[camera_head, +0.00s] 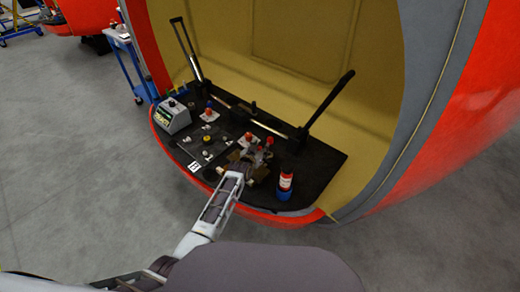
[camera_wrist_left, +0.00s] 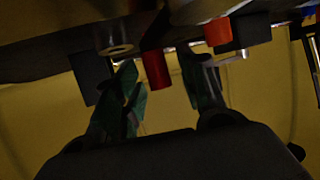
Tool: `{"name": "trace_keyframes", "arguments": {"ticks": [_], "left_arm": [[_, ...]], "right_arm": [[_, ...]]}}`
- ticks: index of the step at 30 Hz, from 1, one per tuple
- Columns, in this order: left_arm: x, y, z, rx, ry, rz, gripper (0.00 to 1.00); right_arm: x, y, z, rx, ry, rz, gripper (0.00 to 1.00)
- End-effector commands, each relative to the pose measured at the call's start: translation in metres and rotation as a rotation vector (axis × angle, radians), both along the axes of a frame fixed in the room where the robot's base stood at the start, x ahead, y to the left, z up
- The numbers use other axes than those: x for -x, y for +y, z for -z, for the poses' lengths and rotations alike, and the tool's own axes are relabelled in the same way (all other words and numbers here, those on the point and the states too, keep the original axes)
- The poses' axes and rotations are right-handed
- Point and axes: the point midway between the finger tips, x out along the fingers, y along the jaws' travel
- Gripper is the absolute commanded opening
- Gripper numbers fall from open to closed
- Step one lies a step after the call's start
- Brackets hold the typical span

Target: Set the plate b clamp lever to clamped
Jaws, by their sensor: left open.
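On the black work board (camera_head: 325,165) in the head view, a small cluster of fittings with red-topped parts (camera_head: 259,153) stands just beyond my left gripper (camera_head: 251,172). Which of them is the plate b clamp lever, and its setting, I cannot tell. In the left wrist view, which looks dark and upside down, my left gripper (camera_wrist_left: 163,88) has its two greenish fingers apart. A red cylindrical part (camera_wrist_left: 156,70) shows between the fingers, with no clear contact. An orange-red part (camera_wrist_left: 217,32) shows to the right. My right gripper is not in view.
A grey control box (camera_head: 172,116) sits at the board's left end. A black bar frame with upright handles (camera_head: 330,100) runs behind. The red nosecone shell curves around the board.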

Motion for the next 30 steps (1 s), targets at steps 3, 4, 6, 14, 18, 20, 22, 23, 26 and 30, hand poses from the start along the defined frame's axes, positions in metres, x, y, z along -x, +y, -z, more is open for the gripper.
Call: {"name": "trace_keyframes", "arguments": {"ticks": [3,4,6,14,18,20,22,23,26,30], "left_arm": [[0.0,0.0,-0.006,0.0,-0.001,0.0,0.41],[0.0,0.0,-0.008,0.0,-0.001,0.0,0.41],[0.0,0.0,-0.014,0.001,-0.001,0.0,0.41],[0.0,0.0,-0.043,0.002,-0.003,0.0,0.41],[0.0,0.0,-0.06,0.001,-0.002,0.0,0.41],[0.0,0.0,-0.068,0.0,-0.003,0.0,0.41],[0.0,0.0,-0.076,0.0,-0.002,0.0,0.41],[0.0,0.0,-0.08,0.0,-0.003,0.0,0.41],[0.0,-0.001,-0.088,0.001,-0.002,0.0,0.41],[0.0,-0.001,-0.095,0.0,0.0,0.001,0.41]], "right_arm": [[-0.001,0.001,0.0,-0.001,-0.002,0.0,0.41],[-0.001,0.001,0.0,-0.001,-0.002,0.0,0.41],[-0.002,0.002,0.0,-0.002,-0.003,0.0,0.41],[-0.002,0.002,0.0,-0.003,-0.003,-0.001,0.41],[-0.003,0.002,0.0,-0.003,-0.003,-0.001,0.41],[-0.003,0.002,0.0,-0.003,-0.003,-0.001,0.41],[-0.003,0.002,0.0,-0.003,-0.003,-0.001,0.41],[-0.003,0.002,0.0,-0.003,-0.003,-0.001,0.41],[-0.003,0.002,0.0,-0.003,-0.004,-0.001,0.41],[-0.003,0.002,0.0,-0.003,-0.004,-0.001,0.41]]}}
